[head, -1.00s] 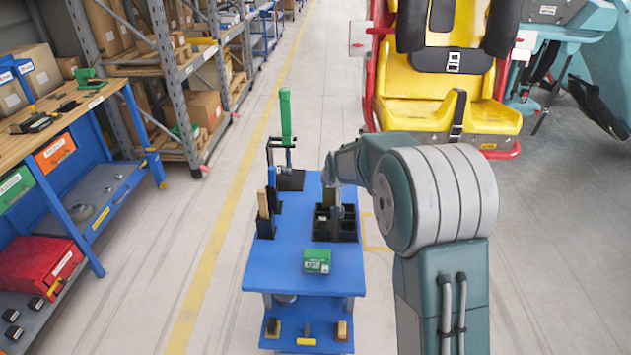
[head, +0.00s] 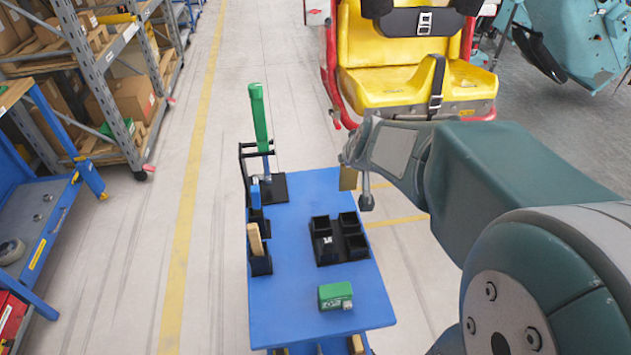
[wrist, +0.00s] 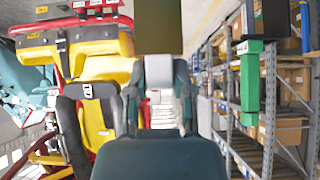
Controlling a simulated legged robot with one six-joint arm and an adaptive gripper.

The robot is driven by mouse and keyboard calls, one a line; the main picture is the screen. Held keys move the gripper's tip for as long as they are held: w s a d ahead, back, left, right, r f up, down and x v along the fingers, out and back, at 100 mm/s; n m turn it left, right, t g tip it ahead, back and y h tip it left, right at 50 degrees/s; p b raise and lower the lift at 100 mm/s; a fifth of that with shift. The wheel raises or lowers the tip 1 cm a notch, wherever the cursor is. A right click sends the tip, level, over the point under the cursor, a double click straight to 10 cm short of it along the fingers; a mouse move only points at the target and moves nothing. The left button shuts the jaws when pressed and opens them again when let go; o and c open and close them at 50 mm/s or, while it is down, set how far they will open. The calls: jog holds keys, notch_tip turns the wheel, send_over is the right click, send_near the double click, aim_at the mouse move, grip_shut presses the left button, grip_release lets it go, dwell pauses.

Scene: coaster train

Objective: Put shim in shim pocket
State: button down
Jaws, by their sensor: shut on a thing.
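A flat brass-coloured plate, seemingly the shim (head: 348,178), hangs from my gripper (head: 352,163) above the right side of the blue cart. My gripper is shut on its upper part. The plate also shows as an olive-brown slab at the top of the wrist view (wrist: 158,25). A black tray with several open square compartments (head: 325,259) stands on the cart, below and left of my gripper, apart from the plate. One compartment holds a small dark item with a white mark. I cannot tell which opening is the shim pocket.
The blue cart top (head: 290,310) carries a green box (head: 335,295) in front, a green-handled tool (head: 258,118) upright at the back, and black holders with handles (head: 260,264) at left. A yellow seat (head: 400,75) stands beyond. Shelving (head: 110,60) is at left.

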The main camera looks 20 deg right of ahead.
jog(key=a+x, duration=0.1)
jog(key=x, duration=0.5)
jog(key=a+x, duration=0.1)
jog(key=x, duration=0.5)
jog(key=w+a+x, duration=0.1)
jog(key=x, duration=0.5)
jog(key=shift+w+a+f, duration=0.15)
jog(key=shift+w+a, duration=0.05)
jog(key=shift+a, duration=0.1)
jog(key=c, duration=0.9)
grip_release()
jog(key=shift+f, duration=0.1)
jog(key=o, duration=0.4)
